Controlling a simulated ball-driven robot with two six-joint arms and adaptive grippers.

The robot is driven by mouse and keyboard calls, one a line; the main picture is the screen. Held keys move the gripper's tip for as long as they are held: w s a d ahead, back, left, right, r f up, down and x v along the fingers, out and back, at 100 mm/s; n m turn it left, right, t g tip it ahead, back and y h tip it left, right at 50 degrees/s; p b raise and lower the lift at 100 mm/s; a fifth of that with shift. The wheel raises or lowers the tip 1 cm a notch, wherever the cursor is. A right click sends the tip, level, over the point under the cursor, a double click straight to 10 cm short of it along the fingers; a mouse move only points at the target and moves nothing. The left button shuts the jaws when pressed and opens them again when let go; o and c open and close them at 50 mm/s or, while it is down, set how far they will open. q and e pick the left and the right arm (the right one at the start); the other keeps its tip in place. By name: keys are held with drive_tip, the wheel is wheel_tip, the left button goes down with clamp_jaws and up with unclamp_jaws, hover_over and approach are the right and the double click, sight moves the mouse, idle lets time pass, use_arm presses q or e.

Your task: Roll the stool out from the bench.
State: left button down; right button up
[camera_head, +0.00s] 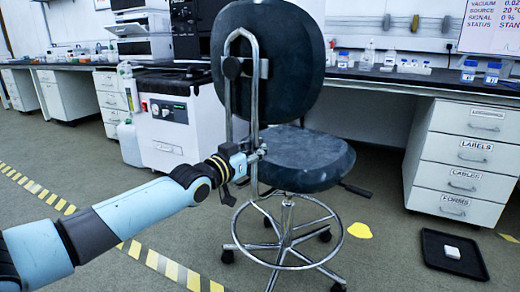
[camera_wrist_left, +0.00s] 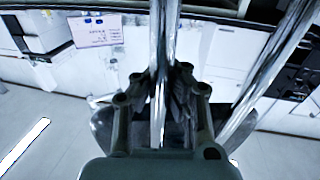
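The stool (camera_head: 300,157) has a dark round seat, a dark backrest (camera_head: 268,58) on a chrome tube frame, a chrome foot ring and a castor base. It stands on the floor in front of the bench (camera_head: 440,84), with its backrest towards me. My left gripper (camera_head: 257,157) is at the upright chrome tube behind the seat. In the left wrist view the fingers (camera_wrist_left: 162,92) close in on both sides of this tube (camera_wrist_left: 158,60), and the pads appear to touch it. The contact is partly hidden in the head view. My right gripper is not in view.
A drawer unit (camera_head: 462,162) stands under the bench at right. A black tray (camera_head: 453,256) with a white block lies on the floor before it. A yellow patch (camera_head: 360,231) lies beside the stool. A white machine (camera_head: 172,130) stands at left. Floor in front is open, with striped tape.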

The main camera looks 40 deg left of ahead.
use_arm(q)
drive_tip(key=shift+s+a, duration=0.1)
drive_tip(key=shift+a, duration=0.15)
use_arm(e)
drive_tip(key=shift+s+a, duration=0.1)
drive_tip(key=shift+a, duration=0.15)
use_arm(q)
drive_tip(key=c, duration=1.4)
unclamp_jaws()
